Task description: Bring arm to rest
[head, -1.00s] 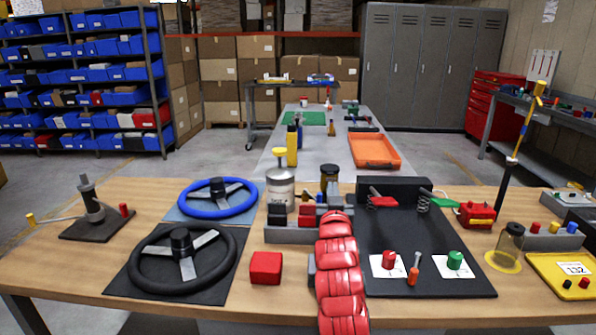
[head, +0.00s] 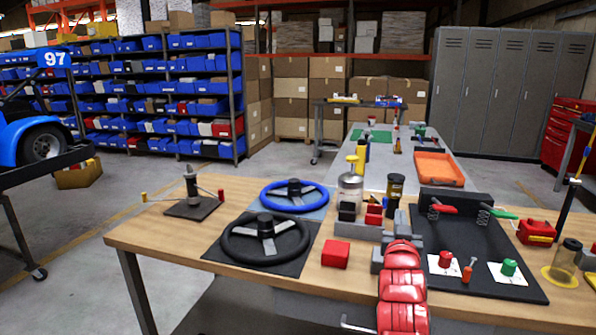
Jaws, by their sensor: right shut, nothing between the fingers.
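My right arm comes up from the bottom edge as a red, segmented limb. My right gripper (head: 391,240) is at its far end, small and partly hidden, shut and empty. It appears close to the grey block rail (head: 345,230) and left of the black board (head: 470,265). I cannot tell whether it touches either. My left gripper is not in view.
The wooden bench (head: 150,234) carries a black steering wheel (head: 236,247), a blue steering wheel (head: 320,197), a red block (head: 335,254) and a jar (head: 350,188). A blue kart (head: 22,140) stands on a stand at left.

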